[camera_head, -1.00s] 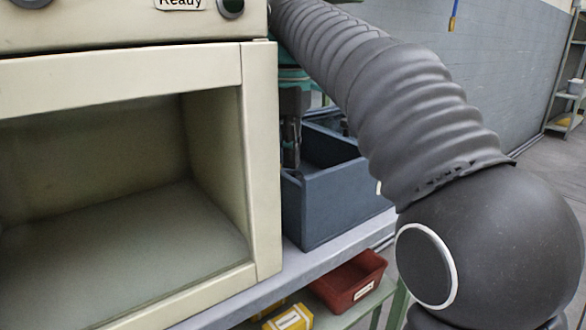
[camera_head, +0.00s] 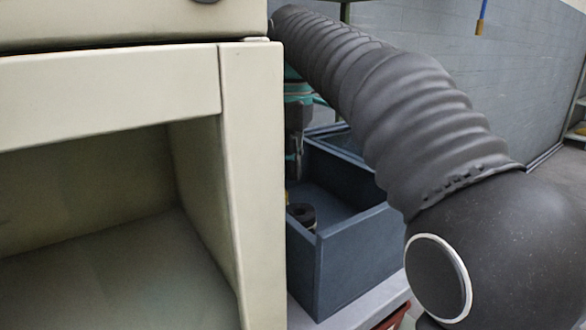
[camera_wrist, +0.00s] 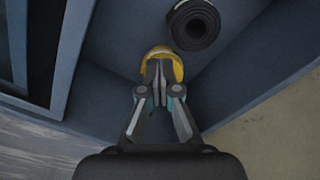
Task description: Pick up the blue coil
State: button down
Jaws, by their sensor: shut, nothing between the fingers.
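No plainly blue coil shows. A dark, nearly black coil (camera_wrist: 193,25) with a round hole lies in a blue-grey bin, beyond and right of my fingertips in the wrist view. It also shows in the head view (camera_head: 302,214), partly hidden by the machine's edge. A yellow curved piece (camera_wrist: 152,54) lies in the bin at my fingertips, partly covered by them. My gripper (camera_wrist: 160,72) points into the bin with its fingers together and nothing between them. In the head view my gripper (camera_head: 294,165) is partly hidden behind the machine's edge.
The blue-grey bin (camera_head: 345,262) stands on a bench right beside a cream machine (camera_head: 254,180) with an open chamber. Its walls are close around my gripper. Part of a red container (camera_head: 396,318) shows below the bench. A grey wall runs behind.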

jog(key=f, duration=0.4)
jog(key=f+b, duration=0.1)
jog(key=f, duration=0.2)
jog(key=shift+d+f, duration=0.2)
jog(key=shift+f, duration=0.15)
